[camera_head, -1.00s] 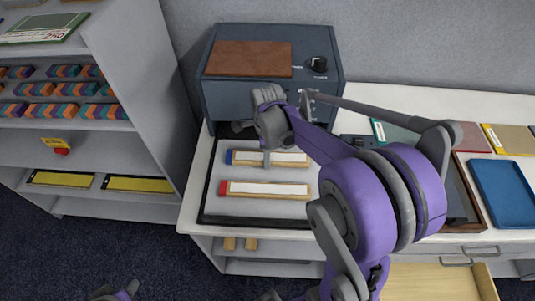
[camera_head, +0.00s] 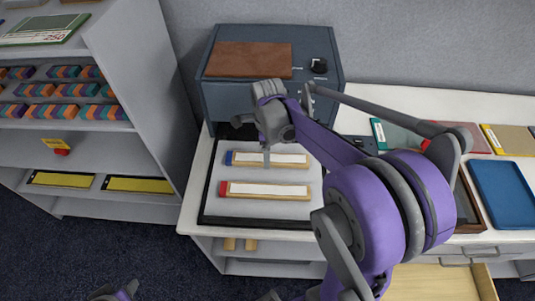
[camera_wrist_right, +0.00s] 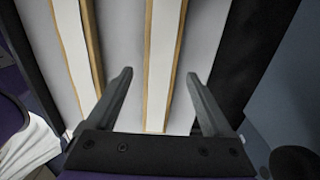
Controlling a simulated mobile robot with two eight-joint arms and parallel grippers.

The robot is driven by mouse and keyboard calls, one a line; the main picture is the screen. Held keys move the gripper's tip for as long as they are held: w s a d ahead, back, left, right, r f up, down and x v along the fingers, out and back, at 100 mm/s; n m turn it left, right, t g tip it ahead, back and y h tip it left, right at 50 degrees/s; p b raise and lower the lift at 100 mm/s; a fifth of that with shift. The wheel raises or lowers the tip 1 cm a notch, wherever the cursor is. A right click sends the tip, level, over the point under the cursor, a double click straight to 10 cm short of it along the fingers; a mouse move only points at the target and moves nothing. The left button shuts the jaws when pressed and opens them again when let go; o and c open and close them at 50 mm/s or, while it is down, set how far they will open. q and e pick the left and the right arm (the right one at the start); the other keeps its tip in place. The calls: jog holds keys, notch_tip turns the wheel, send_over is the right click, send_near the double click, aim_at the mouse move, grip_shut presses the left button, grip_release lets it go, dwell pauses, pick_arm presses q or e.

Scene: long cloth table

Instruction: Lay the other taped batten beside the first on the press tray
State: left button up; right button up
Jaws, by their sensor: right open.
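Two taped battens lie side by side on the grey press tray (camera_head: 215,207). The nearer batten (camera_head: 290,196) has a red end at its left; the farther batten (camera_head: 295,167) has a blue end. Each has a white strip along its top. My right gripper (camera_head: 267,160) is at the farther batten. In the right wrist view the open fingers (camera_wrist_right: 159,76) stand either side of this batten (camera_wrist_right: 163,50), with gaps on both sides; the red-ended batten (camera_wrist_right: 73,50) lies to the left. Their exact height is unclear.
The dark press (camera_head: 225,98) with a brown top pad stands behind the tray. A tall shelf (camera_head: 160,90) is at the left. A blue tray (camera_head: 503,193) and sample boards (camera_head: 510,140) lie at the right. An open drawer (camera_head: 430,283) juts out below.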

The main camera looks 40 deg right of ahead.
notch_tip(320, 180, up, 10)
jog(key=f, duration=0.1)
jog(key=s+a+f+n+t, duration=0.1)
jog(key=s+a+f+n, duration=0.1)
jog(key=n, duration=0.6)
jog(key=s+a+f+n+t, duration=0.2)
jog(key=s+a+n, duration=0.3)
jog(key=a+n, duration=0.2)
jog(key=s+a+f+n+t, duration=0.2)
jog(key=s+a+n, duration=0.2)
jog(key=n, duration=0.5)
jog(key=shift+s+a+f+n+p, duration=0.2)
jog(key=shift+a+n+p, duration=0.1)
jog(key=shift+n+p, duration=0.1)
jog(key=shift+s+a+f+n+t, duration=0.2)
jog(key=shift+n+t, duration=0.2)
jog(key=shift+n, duration=0.2)
